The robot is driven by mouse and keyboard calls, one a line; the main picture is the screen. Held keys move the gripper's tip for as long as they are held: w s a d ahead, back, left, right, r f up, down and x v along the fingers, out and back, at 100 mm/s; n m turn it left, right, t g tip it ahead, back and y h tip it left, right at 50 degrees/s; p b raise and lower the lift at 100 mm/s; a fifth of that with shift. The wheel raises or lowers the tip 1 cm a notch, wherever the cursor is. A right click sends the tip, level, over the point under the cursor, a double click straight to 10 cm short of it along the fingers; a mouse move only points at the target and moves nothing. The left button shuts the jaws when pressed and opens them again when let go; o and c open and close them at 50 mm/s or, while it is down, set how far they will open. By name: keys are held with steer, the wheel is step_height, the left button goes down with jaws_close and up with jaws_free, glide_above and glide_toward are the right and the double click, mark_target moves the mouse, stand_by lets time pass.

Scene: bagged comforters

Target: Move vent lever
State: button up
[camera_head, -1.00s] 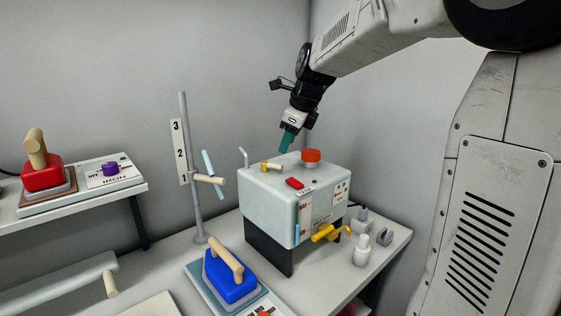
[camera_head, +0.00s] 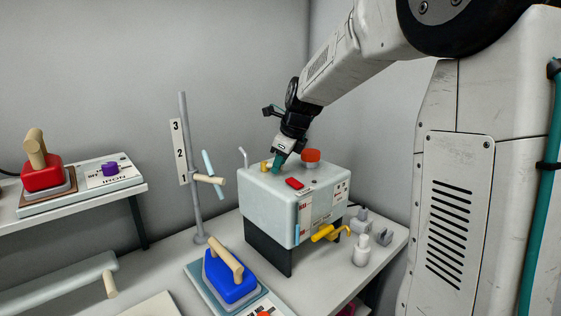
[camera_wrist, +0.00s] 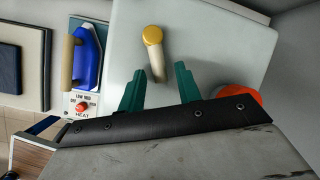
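The vent lever (camera_head: 265,167), a tan bar with a yellow round hub, sits on top of the pale box-shaped unit (camera_head: 268,205). In the wrist view the lever (camera_wrist: 153,50) points toward my gripper, with its yellow hub at the far end. My gripper (camera_head: 276,168) is low over the box top, beside the hub. In the wrist view the two green fingers of my gripper (camera_wrist: 160,69) are apart, and the lever's near end lies between their tips. Contact with the lever cannot be told. In the head view the fingers hide most of the lever bar.
An orange-red knob (camera_head: 311,156) stands close right of my gripper, and a red switch (camera_head: 295,183) lies in front. A bent pipe (camera_head: 244,156) rises at the box's left corner. A grey post (camera_head: 189,150) stands left; a blue iron (camera_head: 230,277) is in front.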

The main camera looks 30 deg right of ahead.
jaws_close()
steer(key=shift+d+n, duration=0.1)
steer(key=shift+n, duration=0.2)
steer(key=n, duration=0.1)
steer(key=w+d+n+y, duration=0.1)
steer(key=n+g, duration=0.1)
steer(key=n, duration=0.1)
steer(key=shift+w+d+y, duration=0.3)
steer(key=shift+y, duration=0.1)
steer(key=n, duration=0.1)
steer(key=w+n+y, duration=0.1)
steer(key=n, duration=0.1)
steer(key=n+g, duration=0.1)
steer(key=shift+w+d+n, duration=0.3)
steer(key=shift+w+d, duration=0.05)
steer(key=shift+w, duration=0.05)
steer(key=shift+w+n+g+y, duration=0.25)
steer(key=shift+w+n+g, duration=0.2)
steer(key=shift+n, duration=0.5)
steer(key=shift+w+n+g+y, duration=0.25)
steer(key=shift+w+n+g, duration=0.15)
steer(key=shift+n, duration=0.55)
steer(key=shift+o, duration=1.2)
jaws_free()
